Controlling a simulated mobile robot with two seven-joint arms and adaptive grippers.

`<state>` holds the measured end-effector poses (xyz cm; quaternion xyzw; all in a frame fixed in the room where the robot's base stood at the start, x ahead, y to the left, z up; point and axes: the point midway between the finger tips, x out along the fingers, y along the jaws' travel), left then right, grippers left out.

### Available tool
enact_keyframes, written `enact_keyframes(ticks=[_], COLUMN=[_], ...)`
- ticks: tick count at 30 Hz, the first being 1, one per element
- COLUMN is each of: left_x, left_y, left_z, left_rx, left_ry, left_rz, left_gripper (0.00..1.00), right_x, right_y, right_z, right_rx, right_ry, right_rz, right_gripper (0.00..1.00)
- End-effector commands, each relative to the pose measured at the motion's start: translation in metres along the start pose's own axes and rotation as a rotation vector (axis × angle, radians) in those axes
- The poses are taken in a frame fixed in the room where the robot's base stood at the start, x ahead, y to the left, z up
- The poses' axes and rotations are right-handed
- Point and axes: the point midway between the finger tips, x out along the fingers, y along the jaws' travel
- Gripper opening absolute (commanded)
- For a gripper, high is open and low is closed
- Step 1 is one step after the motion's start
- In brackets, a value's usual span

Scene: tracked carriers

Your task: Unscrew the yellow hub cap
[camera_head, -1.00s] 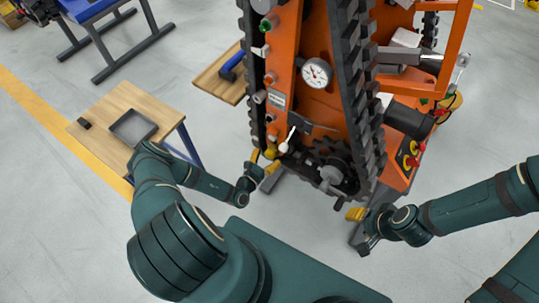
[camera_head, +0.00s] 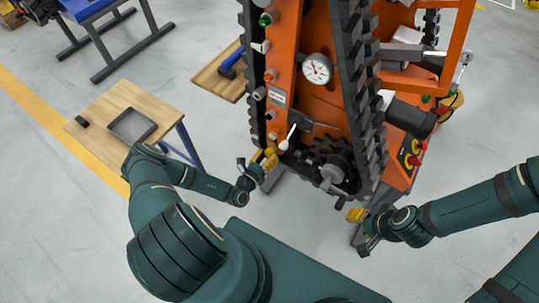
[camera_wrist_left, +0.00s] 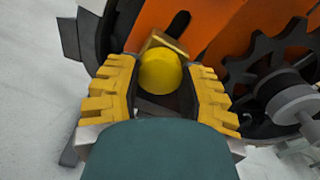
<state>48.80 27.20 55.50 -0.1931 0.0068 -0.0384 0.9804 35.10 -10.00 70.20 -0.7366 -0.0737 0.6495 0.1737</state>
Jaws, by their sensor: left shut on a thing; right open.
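The yellow hub cap (camera_wrist_left: 160,72) is a rounded knob low on the orange tracked carrier (camera_head: 318,100). In the left wrist view it sits between the two yellow ridged fingers of my left gripper (camera_wrist_left: 160,88). In the head view, my left gripper (camera_head: 268,160) is at the carrier's lower left, shut on the cap, which is mostly hidden there by the fingers. The cap appears to be still at the carrier. My right gripper (camera_head: 357,215) is open and empty, low in front of the carrier's right side.
Beside the cap are a white-tipped lever (camera_head: 288,137) and a dark sprocket (camera_head: 328,160). A black track (camera_head: 362,110) runs up the carrier. A wooden table (camera_head: 105,105) with a grey tray (camera_head: 132,125) stands left. A blue-handled tool (camera_head: 232,64) lies on another wooden surface.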

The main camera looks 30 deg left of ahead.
Motion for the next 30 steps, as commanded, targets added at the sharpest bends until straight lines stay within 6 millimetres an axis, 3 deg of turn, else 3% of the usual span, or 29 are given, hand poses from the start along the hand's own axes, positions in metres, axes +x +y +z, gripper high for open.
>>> enact_keyframes(ticks=[3, 9, 23, 30], left_x=[0.0003, 0.0004, 0.0006, 0.0005], left_y=[0.0011, 0.0003, 0.0000, 0.0004], left_z=[-0.0018, 0.0004, 0.0003, 0.0008], left_rx=[-0.165, -0.396, -0.485, -0.763], left_ry=[0.000, 0.000, 0.000, -0.002], left_rz=[0.000, 0.001, 0.000, 0.000], left_gripper=[0.16, 0.16, 0.17, 0.17], right_x=[0.0083, 0.0057, 0.0058, 0.0061], right_y=[0.0032, 0.0022, 0.0022, 0.0023], right_z=[0.0009, 0.0006, 0.0006, 0.0006], right_rx=[0.000, 0.000, 0.000, 0.000], right_ry=[0.000, 0.000, 0.000, 0.000], right_rz=[0.000, 0.000, 0.000, 0.000], right_gripper=[0.47, 0.47, 0.47, 0.47])
